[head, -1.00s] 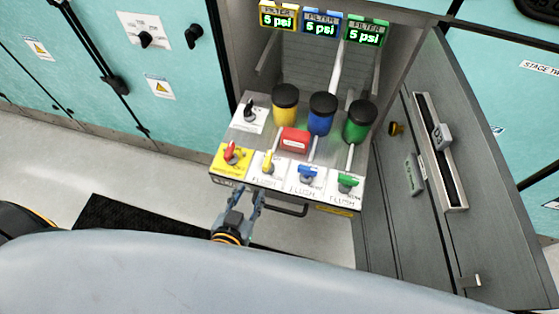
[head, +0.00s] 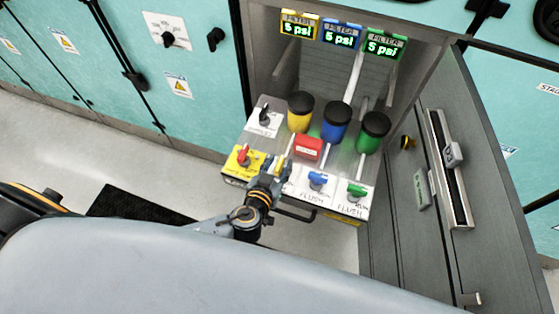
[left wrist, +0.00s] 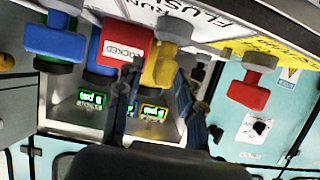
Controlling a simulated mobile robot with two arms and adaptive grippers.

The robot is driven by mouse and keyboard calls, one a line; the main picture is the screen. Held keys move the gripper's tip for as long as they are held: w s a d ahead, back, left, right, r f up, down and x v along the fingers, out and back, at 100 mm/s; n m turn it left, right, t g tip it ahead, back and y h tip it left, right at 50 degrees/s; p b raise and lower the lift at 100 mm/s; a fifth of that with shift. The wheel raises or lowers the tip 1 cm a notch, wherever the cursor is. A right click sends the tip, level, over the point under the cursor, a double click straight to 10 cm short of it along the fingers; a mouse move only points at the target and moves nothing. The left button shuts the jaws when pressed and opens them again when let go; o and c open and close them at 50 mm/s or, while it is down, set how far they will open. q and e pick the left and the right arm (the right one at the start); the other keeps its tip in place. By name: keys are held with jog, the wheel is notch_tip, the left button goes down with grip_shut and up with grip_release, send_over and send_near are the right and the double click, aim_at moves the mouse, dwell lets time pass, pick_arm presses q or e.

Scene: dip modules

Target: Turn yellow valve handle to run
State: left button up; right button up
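The yellow valve handle (left wrist: 160,66) shows in the left wrist view, hanging from a grey hub on the panel. In the head view my left gripper mostly covers it. My left gripper (head: 274,168) is at the panel front, between the red handle and the blue handle. In the left wrist view its two dark fingers (left wrist: 164,88) stand apart, one on each side of the yellow handle. I cannot tell whether they touch it. The panel (head: 335,200) has FLUSH lettering by the valves. My right gripper is not in view.
The red handle (head: 243,153) is left of the gripper; the blue handle (head: 318,180) and green handle (head: 357,190) are right. A red LOCKED box (head: 308,148) sits behind. Filter displays (head: 341,39) read 5 psi. An open cabinet door (head: 440,190) stands right.

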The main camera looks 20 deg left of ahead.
pick_arm(q)
jog(key=shift+w+f, duration=0.2)
jog(key=shift+w, duration=0.15)
jog(key=shift+c, duration=0.2)
grip_shut()
